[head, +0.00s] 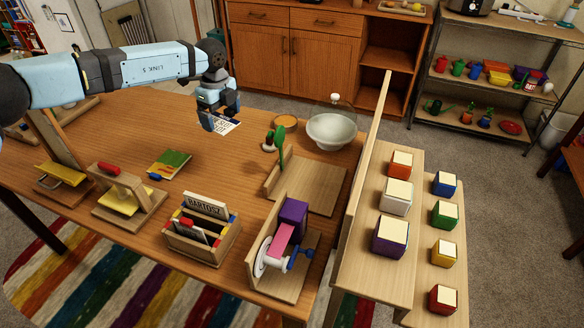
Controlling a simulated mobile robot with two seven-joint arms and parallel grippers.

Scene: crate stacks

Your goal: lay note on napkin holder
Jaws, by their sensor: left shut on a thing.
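My left gripper (217,124) comes in from the left and is shut on a white note (228,124) with dark print. It holds the note over the far middle of the wooden table; the gripper hides part of the note. A wooden stand (149,197) with yellow sheets and a red knob, likely the napkin holder, stands at the left front of the table. The gripper is to the right of it and farther back, well apart from it. My right gripper is not in view.
A wooden box with a "BARTOSZ" card (206,206), a wooden holder with a purple block (293,213), and a green booklet (169,163) are on the table. A pale bowl (332,131) stands at the back right. A stepped rack (366,259) with coloured cubes stands right.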

